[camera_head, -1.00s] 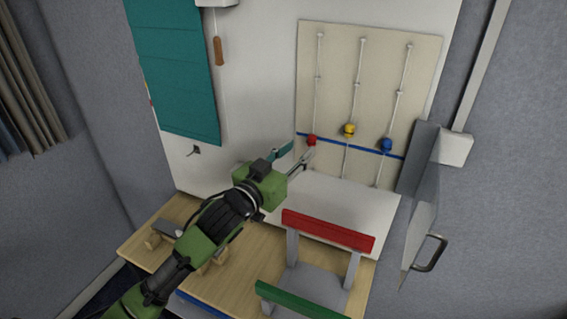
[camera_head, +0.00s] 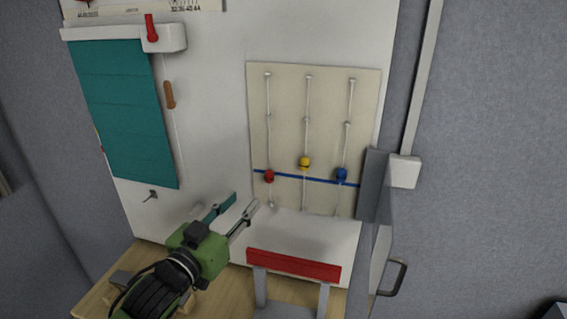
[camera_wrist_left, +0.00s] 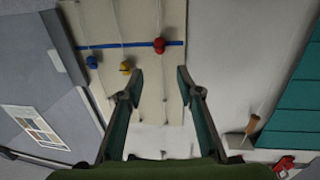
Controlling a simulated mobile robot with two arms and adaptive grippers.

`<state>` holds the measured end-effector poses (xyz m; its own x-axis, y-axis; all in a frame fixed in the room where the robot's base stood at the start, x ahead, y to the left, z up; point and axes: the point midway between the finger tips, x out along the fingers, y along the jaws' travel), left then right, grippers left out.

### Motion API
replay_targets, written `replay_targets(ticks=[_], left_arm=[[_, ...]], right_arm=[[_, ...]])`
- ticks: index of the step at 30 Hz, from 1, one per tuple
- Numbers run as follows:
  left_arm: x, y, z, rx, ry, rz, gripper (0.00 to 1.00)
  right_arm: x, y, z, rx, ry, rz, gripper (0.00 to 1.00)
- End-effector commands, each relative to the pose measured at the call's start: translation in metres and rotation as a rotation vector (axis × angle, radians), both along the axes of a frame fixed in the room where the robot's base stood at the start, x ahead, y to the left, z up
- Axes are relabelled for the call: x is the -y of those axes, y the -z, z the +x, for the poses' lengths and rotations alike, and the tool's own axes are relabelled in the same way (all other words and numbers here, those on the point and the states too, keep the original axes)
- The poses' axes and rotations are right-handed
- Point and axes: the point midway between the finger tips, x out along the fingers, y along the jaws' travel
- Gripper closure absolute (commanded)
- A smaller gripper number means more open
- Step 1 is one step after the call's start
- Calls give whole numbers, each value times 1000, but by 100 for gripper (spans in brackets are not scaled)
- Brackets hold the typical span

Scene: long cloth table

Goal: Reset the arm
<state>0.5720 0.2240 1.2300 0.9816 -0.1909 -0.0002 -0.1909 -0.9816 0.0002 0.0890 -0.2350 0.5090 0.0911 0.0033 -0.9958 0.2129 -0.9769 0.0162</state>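My left gripper (camera_head: 245,199) points toward the wall, with its two teal-and-grey fingers apart and nothing between them. It is below and left of the red bead (camera_head: 269,176) in the head view. The left wrist view also shows the open fingers (camera_wrist_left: 159,76), with the red bead (camera_wrist_left: 160,46) beyond them. My right gripper is in neither view.
A beige board (camera_head: 290,120) carries strings with red, yellow (camera_head: 304,162) and blue (camera_head: 341,174) beads near a blue line. A teal hanging cloth (camera_head: 122,115) is at left. A red-topped rack (camera_head: 293,265) stands below the board. A door with a handle (camera_head: 395,278) is at right.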

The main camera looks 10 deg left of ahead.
Motion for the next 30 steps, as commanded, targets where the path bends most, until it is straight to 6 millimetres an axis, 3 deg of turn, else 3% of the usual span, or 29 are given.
replay_targets(ticks=[4,8,12,15,21,26,30], left_arm=[[0,24,-6,-66,-21,9,67],[-2,89,-33,-261,-74,48,67],[-1,175,-93,-558,-115,115,67],[3,220,-142,-748,-118,158,67],[11,273,-229,-1040,-88,219,67],[20,295,-295,-1239,-43,248,67],[21,343,-286,-1261,-39,258,67]], right_arm=[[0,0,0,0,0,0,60],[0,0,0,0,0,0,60],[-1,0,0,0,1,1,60],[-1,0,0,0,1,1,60],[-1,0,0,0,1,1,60],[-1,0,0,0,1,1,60],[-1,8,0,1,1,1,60]])
